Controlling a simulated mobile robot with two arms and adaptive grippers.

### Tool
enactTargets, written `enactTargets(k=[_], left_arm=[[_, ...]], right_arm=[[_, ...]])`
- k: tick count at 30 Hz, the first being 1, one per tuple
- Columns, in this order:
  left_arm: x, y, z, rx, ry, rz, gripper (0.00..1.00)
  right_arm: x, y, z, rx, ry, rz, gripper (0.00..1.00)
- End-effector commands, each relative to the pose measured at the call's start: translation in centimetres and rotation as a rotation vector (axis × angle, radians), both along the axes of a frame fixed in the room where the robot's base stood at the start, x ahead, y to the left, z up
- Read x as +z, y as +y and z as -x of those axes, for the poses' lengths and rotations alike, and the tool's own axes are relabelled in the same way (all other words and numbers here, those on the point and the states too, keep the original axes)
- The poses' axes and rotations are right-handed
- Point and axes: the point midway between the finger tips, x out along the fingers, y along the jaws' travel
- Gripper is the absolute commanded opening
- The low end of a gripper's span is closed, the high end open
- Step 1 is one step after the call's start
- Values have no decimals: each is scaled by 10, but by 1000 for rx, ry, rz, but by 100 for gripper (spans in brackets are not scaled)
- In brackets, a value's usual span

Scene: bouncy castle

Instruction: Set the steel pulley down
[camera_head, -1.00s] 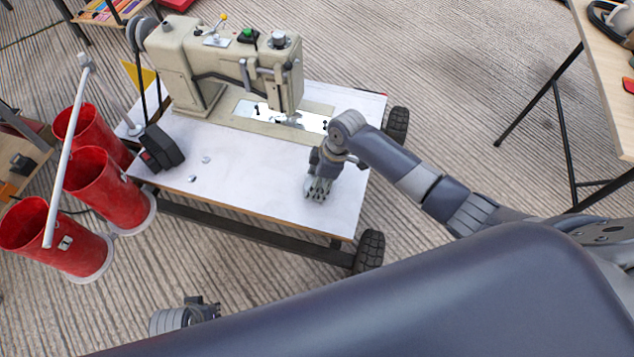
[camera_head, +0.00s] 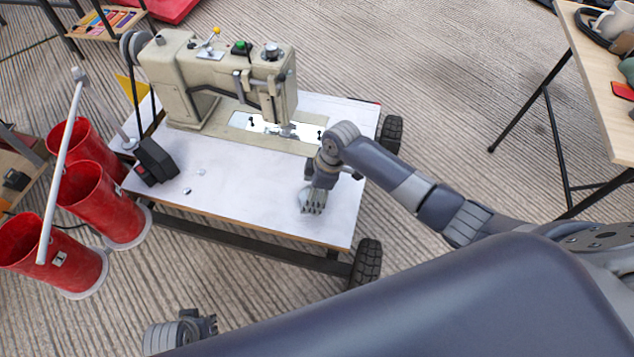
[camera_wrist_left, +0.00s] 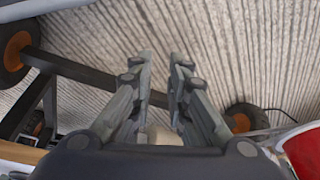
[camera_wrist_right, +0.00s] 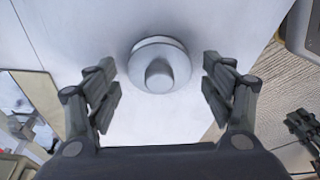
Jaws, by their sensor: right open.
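The steel pulley (camera_wrist_right: 160,66), a pale grey disc with a round hub, rests on the white top of the sewing machine cart (camera_head: 240,205). In the head view the pulley (camera_head: 304,198) shows as a small pale edge beside my right fingers. My right gripper (camera_wrist_right: 160,85) is open, with one finger on each side of the pulley and a clear gap to both. In the head view my right gripper (camera_head: 315,205) points down at the front right of the top. My left gripper (camera_wrist_left: 160,55) is empty, its fingers a little apart, low in front of the cart.
The beige sewing machine (camera_head: 225,85) stands at the back of the cart. A black switch box (camera_head: 155,160) and small metal bits (camera_head: 188,191) lie on the left. Red cylinders (camera_head: 100,205) stand left of the cart. A wooden table (camera_head: 610,110) is at the right.

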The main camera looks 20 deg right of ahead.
Motion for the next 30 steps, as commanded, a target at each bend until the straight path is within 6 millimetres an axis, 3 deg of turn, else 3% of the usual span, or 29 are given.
enactTargets(k=[15,21,30], left_arm=[[-71,4,30,-7,52,-6,16],[-92,6,42,-10,62,-7,16],[-102,7,51,-11,68,-7,16]], right_arm=[[76,-20,7,0,-3,1,75],[102,-26,10,-1,-2,1,75],[115,-30,12,-1,0,0,75]])
